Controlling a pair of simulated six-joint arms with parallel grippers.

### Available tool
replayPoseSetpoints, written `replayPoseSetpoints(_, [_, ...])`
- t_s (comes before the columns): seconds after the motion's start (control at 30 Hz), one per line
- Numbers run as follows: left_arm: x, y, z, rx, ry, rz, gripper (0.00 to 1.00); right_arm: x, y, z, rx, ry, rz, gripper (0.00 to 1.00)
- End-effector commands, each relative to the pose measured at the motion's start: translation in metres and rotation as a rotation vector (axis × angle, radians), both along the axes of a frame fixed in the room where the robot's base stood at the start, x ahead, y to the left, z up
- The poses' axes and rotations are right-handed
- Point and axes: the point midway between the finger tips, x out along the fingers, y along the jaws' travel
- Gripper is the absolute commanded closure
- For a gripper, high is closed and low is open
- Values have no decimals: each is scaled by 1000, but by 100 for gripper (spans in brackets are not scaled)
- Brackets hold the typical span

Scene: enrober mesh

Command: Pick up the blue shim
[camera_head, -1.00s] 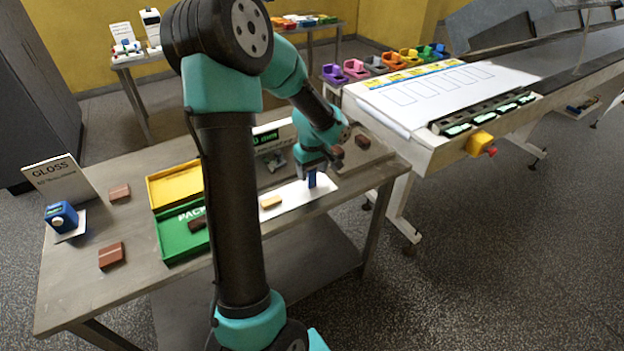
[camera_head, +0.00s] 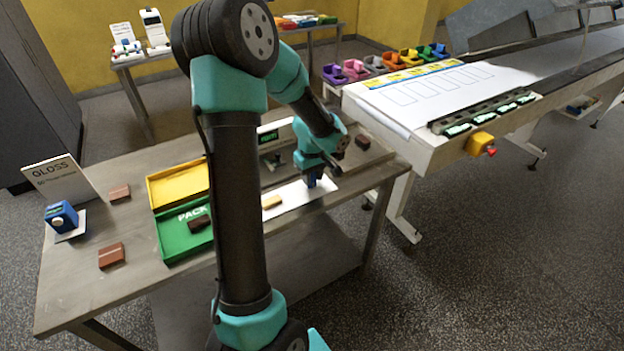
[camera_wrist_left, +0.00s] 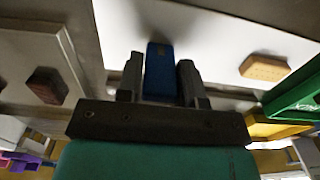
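The blue shim (camera_head: 312,181) stands on a white sheet near the front right edge of the workbench. My left gripper (camera_head: 315,172) is over it, pointing down, and hides much of it in the head view. In the left wrist view the blue shim (camera_wrist_left: 160,72) lies between the two dark fingers of my left gripper (camera_wrist_left: 160,78), one on each side. The fingers are very close to its sides; whether they press on it I cannot tell. My right gripper is not in view.
On the workbench (camera_head: 140,270) are a tan bar (camera_head: 271,202), a green tray (camera_head: 180,243) with a dark brown bar, a yellow tray (camera_head: 180,187), brown blocks and a blue gloss meter (camera_head: 61,216). A dark block (camera_head: 362,142) lies behind the gripper. The conveyor table (camera_head: 420,125) stands to the right.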

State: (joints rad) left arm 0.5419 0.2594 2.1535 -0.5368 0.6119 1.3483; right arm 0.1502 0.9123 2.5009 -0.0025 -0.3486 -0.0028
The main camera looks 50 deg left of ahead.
Motion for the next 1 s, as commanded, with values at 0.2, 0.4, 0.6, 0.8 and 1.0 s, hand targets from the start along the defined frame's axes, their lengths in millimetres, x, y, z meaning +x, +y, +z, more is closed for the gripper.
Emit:
replayPoseSetpoints(0.2, [0, 0, 0, 0, 0, 0, 87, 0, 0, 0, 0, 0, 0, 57])
replayPoseSetpoints(0.4, [0, 0, 0, 0, 0, 0, 91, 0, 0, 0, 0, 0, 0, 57])
replayPoseSetpoints(0.6, [0, 0, 4, 1, -1, 0, 91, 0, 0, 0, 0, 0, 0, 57])
replayPoseSetpoints(0.8, [1, 0, 20, 2, -3, 1, 91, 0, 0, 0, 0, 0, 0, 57])
replayPoseSetpoints(1.0, [-3, -4, 37, 0, -1, -1, 91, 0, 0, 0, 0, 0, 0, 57])
